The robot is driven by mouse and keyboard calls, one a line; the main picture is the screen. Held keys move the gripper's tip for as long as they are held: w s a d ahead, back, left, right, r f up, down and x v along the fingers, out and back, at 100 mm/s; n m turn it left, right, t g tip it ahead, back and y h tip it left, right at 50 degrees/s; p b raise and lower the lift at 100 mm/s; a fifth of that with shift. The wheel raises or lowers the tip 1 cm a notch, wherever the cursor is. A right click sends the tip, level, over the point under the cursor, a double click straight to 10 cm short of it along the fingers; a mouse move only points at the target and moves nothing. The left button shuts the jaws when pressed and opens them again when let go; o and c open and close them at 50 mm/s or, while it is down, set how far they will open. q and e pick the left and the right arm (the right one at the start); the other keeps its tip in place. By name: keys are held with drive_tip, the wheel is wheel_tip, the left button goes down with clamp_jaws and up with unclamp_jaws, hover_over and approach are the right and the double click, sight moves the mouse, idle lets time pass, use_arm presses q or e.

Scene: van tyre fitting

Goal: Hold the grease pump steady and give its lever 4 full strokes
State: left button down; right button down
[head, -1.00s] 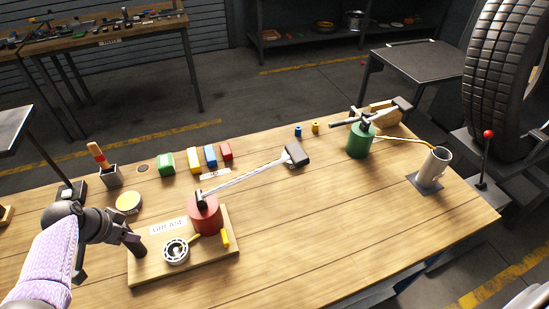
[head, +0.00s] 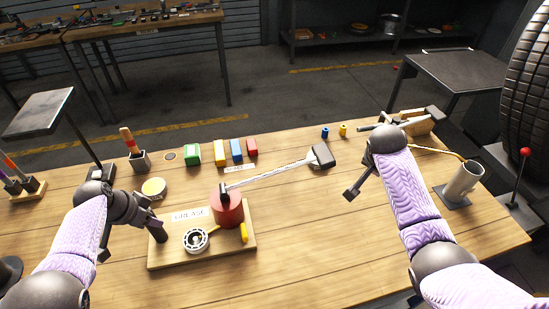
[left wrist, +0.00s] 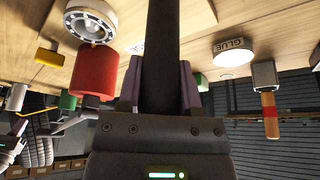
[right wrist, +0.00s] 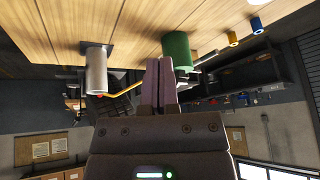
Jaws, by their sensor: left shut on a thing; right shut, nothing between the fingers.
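The grease pump is a red cylinder (head: 228,212) on a wooden board (head: 205,258) marked GREASE. Its pale lever (head: 272,177) slopes up to the right and ends in a dark grip (head: 322,155). My left gripper (head: 151,223) is shut on a dark upright post (head: 158,234) at the board's left side. The post (left wrist: 162,50) stands between its fingers in the left wrist view, with the red cylinder (left wrist: 95,72) beside it. My right gripper (head: 350,193) is shut and empty, to the right of the lever grip and apart from it.
A bearing ring (head: 196,240) and a yellow piece (head: 244,232) lie on the board. Coloured blocks (head: 236,150) stand behind the lever. A green cylinder (right wrist: 177,48) and a grey cup (head: 463,180) are at the right. The table's front middle is clear.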

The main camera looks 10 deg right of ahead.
wheel_tip(320, 180, up, 9)
drive_tip(key=m+t+y, duration=0.1)
drive_tip(key=y, duration=0.1)
hover_over(325, 154)
drive_tip(key=s+d, duration=0.1)
drive_tip(key=d, duration=0.4)
drive_tip(key=a+r+t+y, duration=0.1)
drive_tip(key=a+r+y, duration=0.1)
drive_tip(key=a+r, duration=0.75)
drive_tip(key=shift+m, duration=0.3)
drive_tip(key=d+f, duration=0.1)
drive_tip(key=f, duration=0.3)
drive_tip(key=d+f, duration=0.1)
drive_tip(key=f, duration=0.3)
drive_tip(key=d+f, duration=0.2)
drive_tip(key=f, duration=0.2)
drive_tip(key=shift+w+f, duration=0.1)
drive_tip(key=shift+f, duration=0.25)
drive_tip(key=shift+d+f, duration=0.25)
drive_tip(key=shift+f, duration=0.75)
